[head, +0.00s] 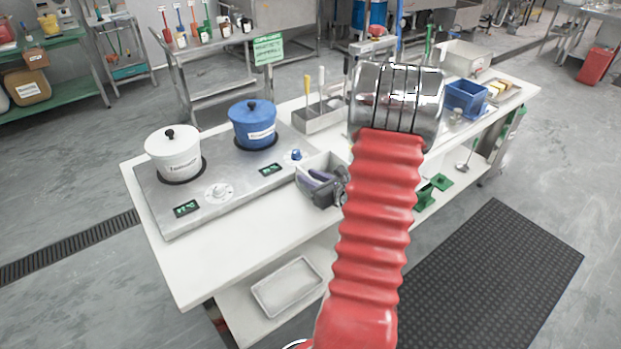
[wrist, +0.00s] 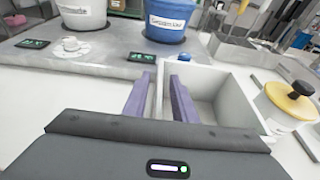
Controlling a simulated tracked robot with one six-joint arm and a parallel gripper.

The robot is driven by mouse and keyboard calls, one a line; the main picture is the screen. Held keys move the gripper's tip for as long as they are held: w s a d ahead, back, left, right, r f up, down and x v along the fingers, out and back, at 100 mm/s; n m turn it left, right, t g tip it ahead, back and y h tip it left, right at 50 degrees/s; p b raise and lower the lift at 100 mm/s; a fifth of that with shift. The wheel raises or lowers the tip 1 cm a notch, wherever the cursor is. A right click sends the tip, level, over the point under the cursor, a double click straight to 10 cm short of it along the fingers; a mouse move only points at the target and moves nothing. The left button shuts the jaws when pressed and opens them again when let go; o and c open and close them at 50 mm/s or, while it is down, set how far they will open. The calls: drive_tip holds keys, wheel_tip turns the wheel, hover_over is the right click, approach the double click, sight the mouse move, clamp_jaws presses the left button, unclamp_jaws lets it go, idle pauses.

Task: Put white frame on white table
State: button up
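A white square box-like frame (wrist: 225,88) with low walls stands on the white table (head: 235,228), just right of the hotplate; it shows in the head view (head: 338,160), partly hidden by my gripper. My gripper (head: 318,178) is low over its near-left part. In the wrist view the two purple fingers (wrist: 160,92) are slightly apart, with the frame's left wall between them. I cannot tell whether they press on the wall.
A steel hotplate (head: 220,185) holds a white pot (head: 174,157) and a blue pot (head: 254,127) at left. A white container with a yellow lid (wrist: 290,100) stands right of the frame. The table's front left is clear. A blue bin (head: 466,98) stands farther right.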

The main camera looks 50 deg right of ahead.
drive_tip(key=v, duration=1.2)
idle(0.6)
drive_tip(key=w+a+r+n+g+y, duration=0.25)
drive_tip(key=a+n, duration=0.35)
drive_tip(key=a, duration=0.3)
drive_tip(key=w+a+r+n+g+y, duration=0.15)
drive_tip(key=a+n+y, duration=0.3)
drive_tip(key=a, duration=0.55)
drive_tip(key=w+a+r+n+g+y, duration=0.1)
drive_tip(key=w+a+r+n+y, duration=0.2)
drive_tip(key=a+n, duration=0.5)
drive_tip(key=s+a+r+n+g+h, duration=0.2)
drive_tip(key=s+a+n+g, duration=0.35)
drive_tip(key=a+n, duration=0.55)
drive_tip(key=s+a+r+n+t+h, duration=0.2)
drive_tip(key=r+n, duration=0.4)
drive_tip(key=n, duration=0.3)
drive_tip(key=shift+s+a+r+h, duration=0.35)
drive_tip(key=shift+s+a+h, duration=0.15)
drive_tip(key=shift+s+h, duration=0.85)
drive_tip(key=shift+w, duration=0.1)
